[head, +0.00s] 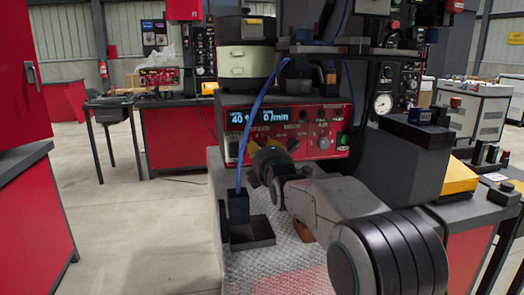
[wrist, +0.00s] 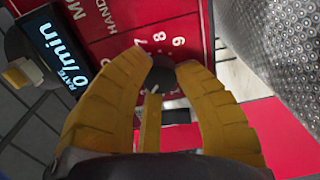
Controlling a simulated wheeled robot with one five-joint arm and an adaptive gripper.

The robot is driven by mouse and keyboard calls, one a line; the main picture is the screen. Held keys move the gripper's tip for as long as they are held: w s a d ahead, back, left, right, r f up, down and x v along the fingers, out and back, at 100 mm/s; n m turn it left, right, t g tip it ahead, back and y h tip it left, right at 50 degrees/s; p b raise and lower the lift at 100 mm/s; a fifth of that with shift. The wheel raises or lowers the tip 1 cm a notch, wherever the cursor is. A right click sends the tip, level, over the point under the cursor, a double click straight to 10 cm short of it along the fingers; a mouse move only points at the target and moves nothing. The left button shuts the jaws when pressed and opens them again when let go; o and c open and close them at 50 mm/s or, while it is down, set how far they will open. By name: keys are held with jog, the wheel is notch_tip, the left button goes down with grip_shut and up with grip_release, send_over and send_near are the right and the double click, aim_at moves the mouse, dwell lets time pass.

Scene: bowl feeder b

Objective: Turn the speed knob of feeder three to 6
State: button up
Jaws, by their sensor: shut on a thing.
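The feeder control panel (head: 310,118) is red, with a lit display (head: 262,116) that seems to read 40 and 0 /min. The word SPEED is partly legible below it. In the head view my gripper (head: 264,163) reaches the panel's lower left and hides the knob there. In the wrist view the yellow fingers of my gripper (wrist: 164,75) are closed around a dark knob (wrist: 161,70). White scale digits (wrist: 168,42) stand around it on the red panel. I cannot tell which digit the knob's mark points to. The display (wrist: 58,52) shows at the left in the wrist view.
A pale bowl unit (head: 245,62) sits above the panel. A blue cable (head: 252,115) runs down to a dark block (head: 238,207) on the textured surface in front. A green button (head: 342,139) and more knobs are to the right. Open floor (head: 130,225) lies at the left.

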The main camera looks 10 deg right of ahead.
jog(key=shift+m+b, duration=0.3)
grip_shut()
jog(key=shift+r+m+b, duration=0.15)
jog(key=shift+m+b, duration=2.65)
jog(key=shift+m, duration=5.7)
jog(key=o, duration=1.1)
grip_release()
